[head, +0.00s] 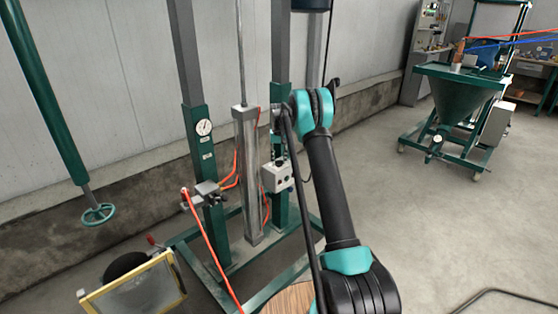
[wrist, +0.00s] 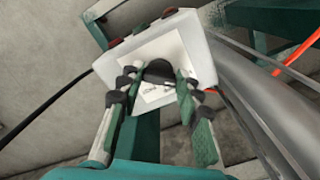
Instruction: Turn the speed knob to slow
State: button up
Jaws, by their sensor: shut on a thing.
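The white control box (head: 277,176) is mounted on the green post, left of my arm in the head view. In the wrist view the same box (wrist: 197,42) fills the upper middle, tilted in the picture. A dark round speed knob (wrist: 158,71) sits on its front face. My gripper (wrist: 156,80) has a finger on each side of the knob and is shut on it. Small dark print shows on the face just below the knob; I cannot read which setting the knob points to. Red and dark buttons line the box's far edge. In the head view my arm partly hides the gripper.
A grey cylinder (head: 246,178) stands left of the box, and it runs close beside my gripper in the wrist view (wrist: 262,95). Orange hoses (head: 212,250) hang nearby. A handwheel (head: 98,214) and a yellow-framed panel (head: 135,290) are at left. Open floor lies at right.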

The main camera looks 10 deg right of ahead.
aim_at(279, 161)
jog(key=o, duration=1.2)
jog(key=shift+c, duration=0.2)
notch_tip(279, 161, up, 12)
